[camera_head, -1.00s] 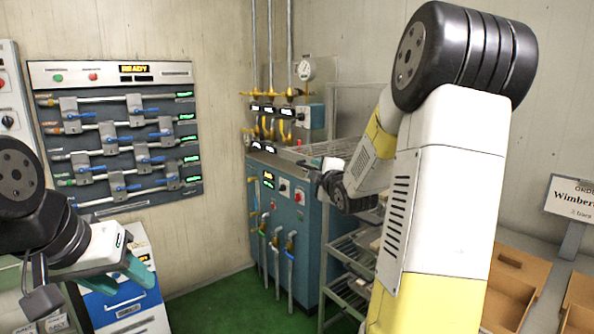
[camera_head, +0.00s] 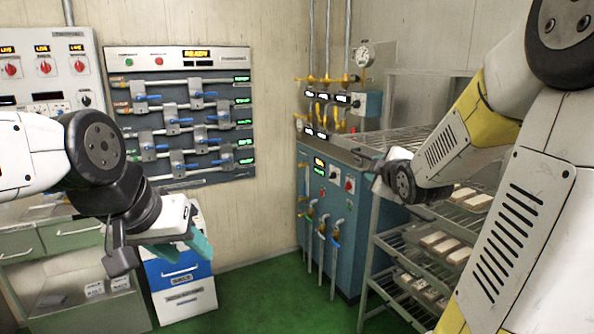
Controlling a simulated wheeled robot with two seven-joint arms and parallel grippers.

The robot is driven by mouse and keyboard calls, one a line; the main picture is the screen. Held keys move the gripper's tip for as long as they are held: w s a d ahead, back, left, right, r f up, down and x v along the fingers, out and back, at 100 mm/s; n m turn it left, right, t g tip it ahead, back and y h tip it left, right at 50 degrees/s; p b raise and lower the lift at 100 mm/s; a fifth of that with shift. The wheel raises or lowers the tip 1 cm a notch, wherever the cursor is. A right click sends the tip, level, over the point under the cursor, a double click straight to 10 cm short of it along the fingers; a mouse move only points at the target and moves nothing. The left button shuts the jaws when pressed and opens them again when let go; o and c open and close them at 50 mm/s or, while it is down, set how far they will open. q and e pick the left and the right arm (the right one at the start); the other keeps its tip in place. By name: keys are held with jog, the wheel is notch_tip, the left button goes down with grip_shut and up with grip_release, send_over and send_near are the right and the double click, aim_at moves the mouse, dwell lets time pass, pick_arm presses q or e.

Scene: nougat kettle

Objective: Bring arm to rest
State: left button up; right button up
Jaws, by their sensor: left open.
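My left arm comes in from the left. Its gripper (camera_head: 160,254) is open, with teal fingers pointing down and to the right, and nothing shows between them. It is in front of the blue and white drawer unit (camera_head: 183,282). My right arm fills the right side of the picture and bends back toward the wire rack. Its dark wrist (camera_head: 403,187) is in front of the teal machine's right side, and the jaws of the right gripper cannot be made out.
A valve panel (camera_head: 190,63) with blue handles hangs on the wall. A teal machine (camera_head: 318,230) with pipes stands in the corner. A wire rack (camera_head: 400,250) holds several pale bars. Green cabinets (camera_head: 60,236) stand at the left. Green floor (camera_head: 265,300) is clear in the middle.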

jog(key=s+a+f+m+g+y, duration=0.1)
jog(key=s+a+m+g, duration=0.3)
jog(key=s, duration=0.8)
jog(key=s+a+f+m+g+y, duration=0.1)
jog(key=s+a+m+g, duration=0.3)
jog(key=s+a+m, duration=0.4)
jog(key=s+f, duration=0.1)
jog(key=s, duration=0.4)
jog(key=shift+s+f+g+y, duration=0.3)
jog(key=shift+f+g+y, duration=0.1)
